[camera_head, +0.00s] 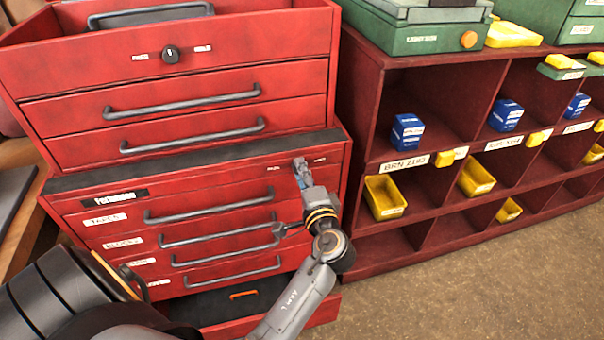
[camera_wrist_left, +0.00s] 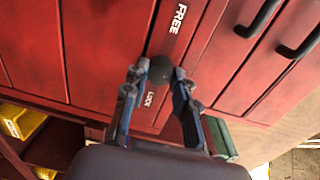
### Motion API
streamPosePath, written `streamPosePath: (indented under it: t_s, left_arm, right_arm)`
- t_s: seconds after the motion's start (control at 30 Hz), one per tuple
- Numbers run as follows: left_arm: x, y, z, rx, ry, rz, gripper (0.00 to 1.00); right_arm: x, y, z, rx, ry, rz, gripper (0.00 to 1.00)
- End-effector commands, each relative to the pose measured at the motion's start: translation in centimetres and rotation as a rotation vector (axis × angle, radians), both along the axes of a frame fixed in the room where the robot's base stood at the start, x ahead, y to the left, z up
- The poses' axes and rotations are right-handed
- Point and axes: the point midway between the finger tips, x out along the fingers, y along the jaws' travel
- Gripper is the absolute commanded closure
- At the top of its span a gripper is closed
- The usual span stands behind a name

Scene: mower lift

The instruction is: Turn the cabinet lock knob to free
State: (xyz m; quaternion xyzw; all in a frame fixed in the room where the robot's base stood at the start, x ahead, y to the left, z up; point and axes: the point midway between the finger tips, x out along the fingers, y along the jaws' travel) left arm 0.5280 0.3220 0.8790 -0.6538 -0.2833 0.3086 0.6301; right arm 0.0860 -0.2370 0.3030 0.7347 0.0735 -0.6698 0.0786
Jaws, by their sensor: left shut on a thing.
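The dark round lock knob (camera_wrist_left: 160,69) sits on a narrow red strip of the lower cabinet (camera_head: 58,208) in the left wrist view. The word FREE (camera_wrist_left: 179,18) is printed on one side of it and LOCK (camera_wrist_left: 149,99) on the other. My left gripper (camera_wrist_left: 157,78) is shut on the knob, one finger at each side. In the head view my left gripper (camera_head: 299,166) is at the cabinet's upper right front and hides the knob between two small white labels. Which way the knob points cannot be told. My right gripper is not in view.
A red top chest (camera_head: 190,130) with another dark knob (camera_head: 170,55) stands on the lower cabinet. Grey drawer handles (camera_head: 210,208) stick out below and left of my gripper. A red shelf (camera_head: 370,140) with blue boxes and yellow bins stands at right. Floor at lower right is clear.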

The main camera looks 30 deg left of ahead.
Motion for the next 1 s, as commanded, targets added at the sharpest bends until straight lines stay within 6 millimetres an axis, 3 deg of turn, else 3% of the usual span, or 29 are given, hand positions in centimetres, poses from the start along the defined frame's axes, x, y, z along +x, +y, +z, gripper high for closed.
streamPosePath:
  t_s: [0.03, 0.07, 0.17, 0.57, 0.77, 1.0]
  left_arm:
    - [0.1, 0.1, 0.3, 0.003, -0.006, 0.000, 1.00]
    - [0.1, 0.1, 0.3, 0.003, -0.006, 0.000, 0.71]
    - [0.1, 0.1, 0.2, 0.002, -0.006, 0.000, 0.50]
    - [0.0, 0.0, 0.3, 0.020, 0.021, 0.000, 0.49]
    - [0.1, 0.0, 0.8, 0.141, 0.162, -0.001, 0.49]
    - [0.1, 0.0, 0.8, 0.381, 0.445, -0.001, 0.49]
  right_arm:
    - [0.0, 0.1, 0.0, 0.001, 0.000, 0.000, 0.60]
    - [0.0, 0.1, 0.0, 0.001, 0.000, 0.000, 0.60]
    - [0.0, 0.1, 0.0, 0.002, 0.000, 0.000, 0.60]
    - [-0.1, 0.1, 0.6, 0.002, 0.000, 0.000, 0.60]
    - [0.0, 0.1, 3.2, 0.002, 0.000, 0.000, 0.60]
    - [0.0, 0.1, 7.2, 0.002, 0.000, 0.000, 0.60]
